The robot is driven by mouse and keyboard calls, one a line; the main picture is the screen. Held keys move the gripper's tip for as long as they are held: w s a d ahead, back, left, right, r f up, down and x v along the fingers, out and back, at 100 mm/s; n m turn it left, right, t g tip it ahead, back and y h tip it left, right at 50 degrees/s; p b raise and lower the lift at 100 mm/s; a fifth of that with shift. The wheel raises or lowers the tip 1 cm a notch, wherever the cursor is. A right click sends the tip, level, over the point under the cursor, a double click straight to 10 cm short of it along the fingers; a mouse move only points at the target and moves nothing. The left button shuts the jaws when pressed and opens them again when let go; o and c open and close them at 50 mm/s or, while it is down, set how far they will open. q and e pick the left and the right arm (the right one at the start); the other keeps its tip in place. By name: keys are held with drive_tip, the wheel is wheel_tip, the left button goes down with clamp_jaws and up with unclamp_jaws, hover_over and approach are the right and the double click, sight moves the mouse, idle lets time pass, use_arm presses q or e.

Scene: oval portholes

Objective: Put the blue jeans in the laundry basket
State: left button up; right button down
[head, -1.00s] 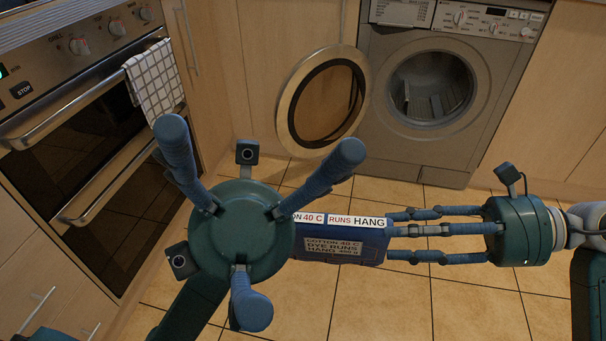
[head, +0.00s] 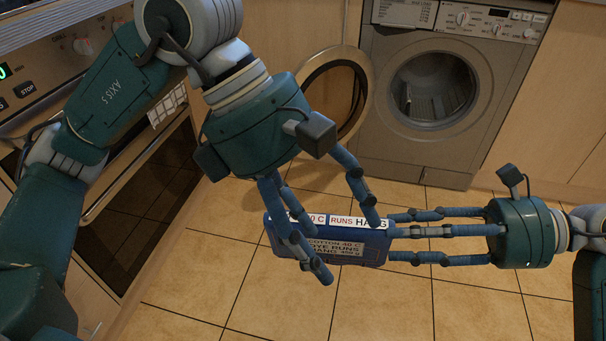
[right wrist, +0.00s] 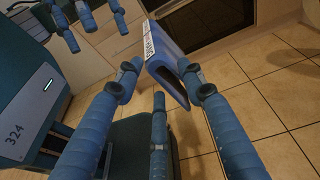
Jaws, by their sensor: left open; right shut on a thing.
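The blue jeans (head: 375,248) are a folded dark blue block with white labels reading COTTON 40 C, DYE RUNS, HANG. They are held in the air in the middle of the head view. My right gripper (head: 393,235) is shut on their right end; the jeans also show between its fingers in the right wrist view (right wrist: 172,58). My left gripper (head: 330,246) is open, with its fingers pointing down over the left part of the jeans and partly covering them. I cannot tell whether its fingers touch them. No laundry basket is in view.
A washing machine (head: 433,130) stands at the back, its round door (head: 335,92) swung open to the left. An oven (head: 150,215) with a checked towel (head: 166,107) stands at the left. The tiled floor (head: 440,305) in front is clear.

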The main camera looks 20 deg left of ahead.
sight(334, 222)
use_arm(q)
drive_tip(key=w+a+t, duration=0.1)
drive_tip(key=w, duration=0.1)
drive_tip(key=w+a+r+t+y, duration=0.1)
drive_tip(key=a, duration=0.1)
drive_tip(key=w+a+r+t, duration=0.1)
drive_tip(key=w, duration=0.1)
drive_tip(key=shift+w+a+n+y, duration=0.35)
drive_tip(key=shift+a+n+y, duration=0.05)
drive_tip(key=x, duration=1.2)
drive_tip(key=shift+w+a, duration=0.1)
drive_tip(key=shift+w, duration=0.05)
use_arm(e)
drive_tip(key=shift+r, duration=0.1)
use_arm(q)
drive_tip(key=shift+c, duration=0.2)
drive_tip(key=c, duration=1.6)
drive_tip(key=shift+r, duration=0.1)
drive_tip(key=shift+c, duration=0.2)
use_arm(e)
drive_tip(key=c, duration=1)
unclamp_jaws()
